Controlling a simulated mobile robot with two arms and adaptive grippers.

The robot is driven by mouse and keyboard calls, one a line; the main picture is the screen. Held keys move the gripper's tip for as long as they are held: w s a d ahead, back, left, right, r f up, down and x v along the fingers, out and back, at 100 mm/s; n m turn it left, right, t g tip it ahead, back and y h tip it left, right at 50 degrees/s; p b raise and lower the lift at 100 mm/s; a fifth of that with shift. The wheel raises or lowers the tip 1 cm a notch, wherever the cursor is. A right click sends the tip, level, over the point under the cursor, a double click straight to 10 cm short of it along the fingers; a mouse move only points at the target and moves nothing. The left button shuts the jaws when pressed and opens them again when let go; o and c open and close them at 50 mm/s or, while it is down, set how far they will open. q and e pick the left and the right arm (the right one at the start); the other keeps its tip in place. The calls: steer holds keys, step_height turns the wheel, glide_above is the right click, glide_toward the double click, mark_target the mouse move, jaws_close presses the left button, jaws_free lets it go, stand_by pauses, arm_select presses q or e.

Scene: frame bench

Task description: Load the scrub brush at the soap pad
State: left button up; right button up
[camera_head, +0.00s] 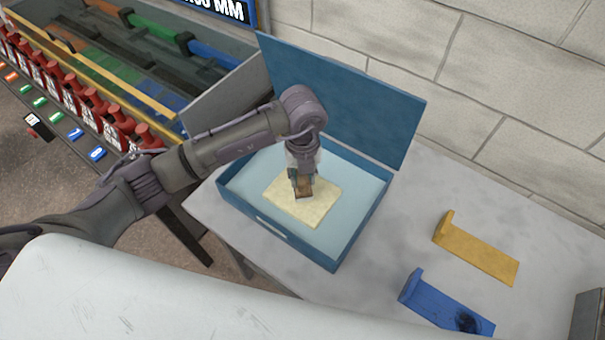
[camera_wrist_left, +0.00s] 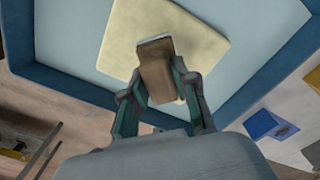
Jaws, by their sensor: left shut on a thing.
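The soap pad (camera_head: 318,207) is a pale yellow square lying on the light-blue floor of an open blue box (camera_head: 292,252). My left gripper (camera_head: 303,183) is over the pad and shut on the scrub brush (camera_head: 303,190), a small brown block. In the left wrist view the brush (camera_wrist_left: 155,70) sits between the two fingers (camera_wrist_left: 160,92), its far end over the pad (camera_wrist_left: 185,22). I cannot tell whether the brush touches the pad. My right gripper is not in view.
The box's blue lid (camera_head: 340,95) stands open behind it. A yellow bracket (camera_head: 480,252) and a blue bracket (camera_head: 440,303) with a dark smudge lie on the grey table (camera_head: 400,232) to the right. A rack with red-handled items (camera_head: 75,90) stands at left.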

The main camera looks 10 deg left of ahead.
arm_select(q)
steer(key=shift+r+p, duration=2.2)
steer(key=shift+r, duration=1.25)
